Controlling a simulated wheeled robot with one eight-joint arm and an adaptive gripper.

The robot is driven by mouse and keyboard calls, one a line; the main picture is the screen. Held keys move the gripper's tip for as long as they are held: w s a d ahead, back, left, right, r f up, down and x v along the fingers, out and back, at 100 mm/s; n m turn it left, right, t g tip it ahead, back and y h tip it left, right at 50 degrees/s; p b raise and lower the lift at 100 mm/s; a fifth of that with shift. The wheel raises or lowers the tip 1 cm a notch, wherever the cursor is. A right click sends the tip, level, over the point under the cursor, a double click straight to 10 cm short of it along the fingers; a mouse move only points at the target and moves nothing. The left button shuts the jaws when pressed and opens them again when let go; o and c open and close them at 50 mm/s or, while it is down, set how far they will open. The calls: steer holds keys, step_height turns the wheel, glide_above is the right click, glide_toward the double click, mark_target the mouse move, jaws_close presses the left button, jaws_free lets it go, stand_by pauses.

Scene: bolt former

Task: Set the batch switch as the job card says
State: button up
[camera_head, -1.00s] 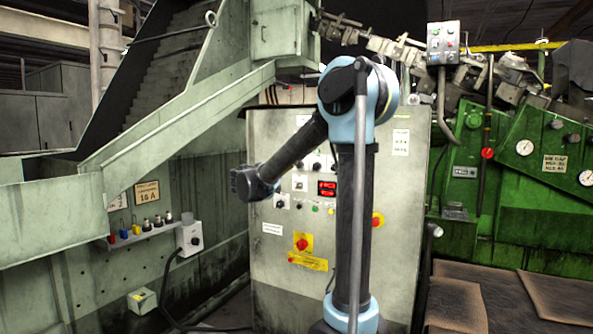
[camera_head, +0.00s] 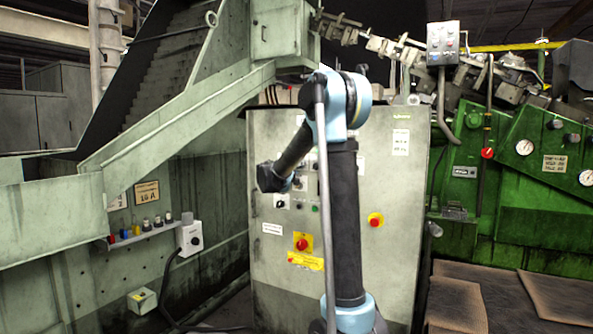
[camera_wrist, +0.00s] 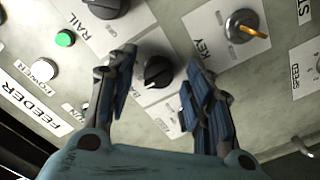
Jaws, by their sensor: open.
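In the wrist view, a black rotary knob (camera_wrist: 158,72) sits on a white plate whose label is partly hidden; the letters "BA" show. My gripper (camera_wrist: 160,62) is open, with one finger on each side of this knob. I cannot tell whether either finger touches it. The knob's exact setting is hard to read. In the head view, the knob's grey control cabinet (camera_head: 385,250) stands behind my arm, and the fingers cannot be made out. I cannot identify the job card; a white paper (camera_head: 401,142) on the cabinet is too small to read.
Close to the knob are a key switch (camera_wrist: 245,25) with a yellow key, another black knob (camera_wrist: 105,8), a green button (camera_wrist: 65,38) and a white button (camera_wrist: 42,70). A red emergency button (camera_head: 302,242) is lower on the cabinet. A green machine (camera_head: 540,210) stands at right.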

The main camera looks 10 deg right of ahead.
steer(key=c, duration=1.1)
steer(key=shift+n, duration=4.4)
